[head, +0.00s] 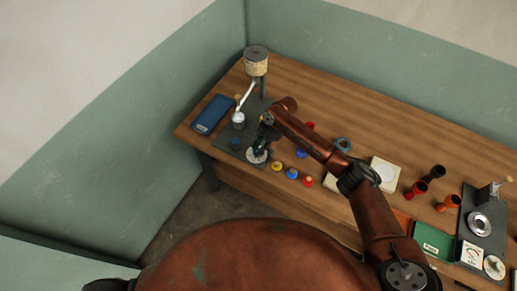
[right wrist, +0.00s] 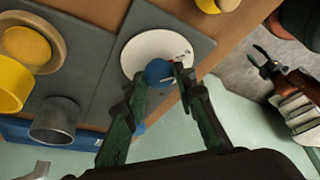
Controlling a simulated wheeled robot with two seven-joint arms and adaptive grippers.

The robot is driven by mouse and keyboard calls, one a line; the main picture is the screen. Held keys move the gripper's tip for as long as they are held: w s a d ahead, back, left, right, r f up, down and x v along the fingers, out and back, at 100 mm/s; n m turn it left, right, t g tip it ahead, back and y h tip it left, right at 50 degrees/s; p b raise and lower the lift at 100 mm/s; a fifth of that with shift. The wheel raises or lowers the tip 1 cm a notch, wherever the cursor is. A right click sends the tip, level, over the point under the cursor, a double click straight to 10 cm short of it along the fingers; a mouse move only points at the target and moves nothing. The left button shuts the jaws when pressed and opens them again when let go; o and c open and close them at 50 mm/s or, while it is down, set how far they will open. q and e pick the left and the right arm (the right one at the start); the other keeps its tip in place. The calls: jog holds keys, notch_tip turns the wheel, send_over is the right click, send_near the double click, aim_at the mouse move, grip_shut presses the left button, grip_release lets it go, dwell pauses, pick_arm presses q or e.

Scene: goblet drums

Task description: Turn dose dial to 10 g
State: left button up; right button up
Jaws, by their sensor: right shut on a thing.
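The dose dial is a white disc (head: 257,156) with a blue knob, at the front of the dark grey base plate on the left of the table. In the right wrist view the white disc (right wrist: 150,48) shows small dark marks at its right edge, too small to read. My right gripper (head: 262,144) reaches down over the dial. In the right wrist view its two green fingers (right wrist: 160,78) are shut on the blue knob (right wrist: 158,72), one on each side. My left gripper is outside the head view; a dark gripper at the right of the right wrist view (right wrist: 264,62) appears to be it.
A blue scale-like box (head: 212,114) lies left of the base plate. A canister (head: 256,62) stands behind. Small yellow (head: 276,166), blue (head: 292,173) and red (head: 308,181) pieces sit right of the dial. A second grey station (head: 482,224) is at far right.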

jog(key=shift+a+r, duration=0.1)
jog(key=shift+a, duration=0.05)
jog(key=o, duration=1.1)
jog(key=shift+o, duration=0.2)
jog(key=v, duration=1.2)
